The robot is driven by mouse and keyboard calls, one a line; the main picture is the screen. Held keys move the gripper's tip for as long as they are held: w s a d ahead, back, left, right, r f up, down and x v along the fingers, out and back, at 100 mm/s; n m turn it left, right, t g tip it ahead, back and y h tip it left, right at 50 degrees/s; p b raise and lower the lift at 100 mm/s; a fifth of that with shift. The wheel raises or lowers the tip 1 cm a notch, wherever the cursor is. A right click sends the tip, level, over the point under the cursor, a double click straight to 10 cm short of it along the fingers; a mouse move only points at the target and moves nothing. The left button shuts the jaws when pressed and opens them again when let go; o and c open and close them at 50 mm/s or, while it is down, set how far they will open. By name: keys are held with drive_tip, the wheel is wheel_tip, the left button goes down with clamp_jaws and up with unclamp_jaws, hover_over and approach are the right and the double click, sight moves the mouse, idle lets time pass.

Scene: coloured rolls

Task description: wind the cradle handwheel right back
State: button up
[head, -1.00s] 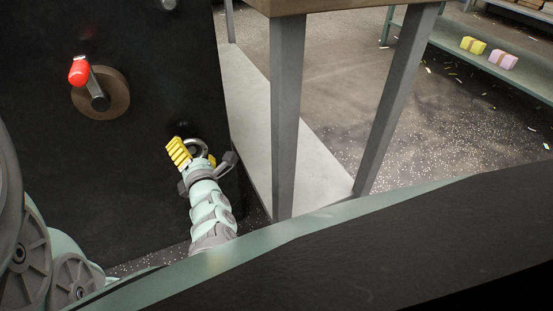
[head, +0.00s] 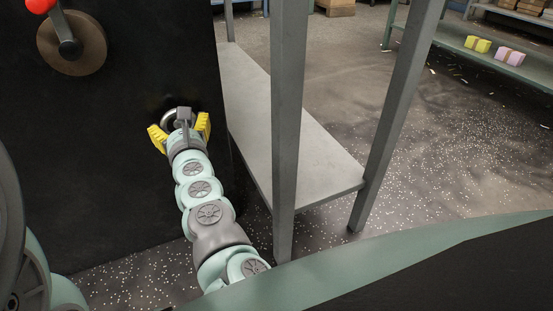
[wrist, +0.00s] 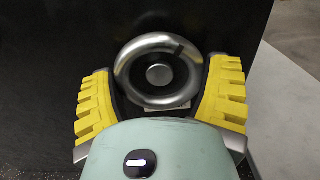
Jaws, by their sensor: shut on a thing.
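The cradle handwheel (head: 170,118) is a silver ring with a round hub on a dark upright panel. In the wrist view the handwheel (wrist: 159,75) faces me, with a dark mark on its upper right rim. My gripper (head: 181,126) has yellow ribbed fingers, one at the left and one at the right of the wheel. In the wrist view my gripper (wrist: 160,88) is shut on the wheel's rim from both sides. The gripper's body hides part of the wheel in the head view.
A red-handled crank on a brown disc (head: 88,55) is on the panel, up and left of the wheel. A bench with grey legs (head: 288,110) and a low grey shelf (head: 325,165) stands close on the right. Yellow (head: 477,45) and pink (head: 508,54) blocks lie on a far shelf.

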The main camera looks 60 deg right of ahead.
drive_tip(key=n+b, duration=0.1)
drive_tip(key=n, duration=0.3)
drive_tip(key=shift+n, duration=0.3)
drive_tip(key=shift+r, duration=0.1)
idle(0.4)
drive_tip(key=o, duration=1)
drive_tip(key=shift+w+d, duration=0.1)
drive_tip(key=shift+w, duration=0.1)
drive_tip(key=v, duration=1.2)
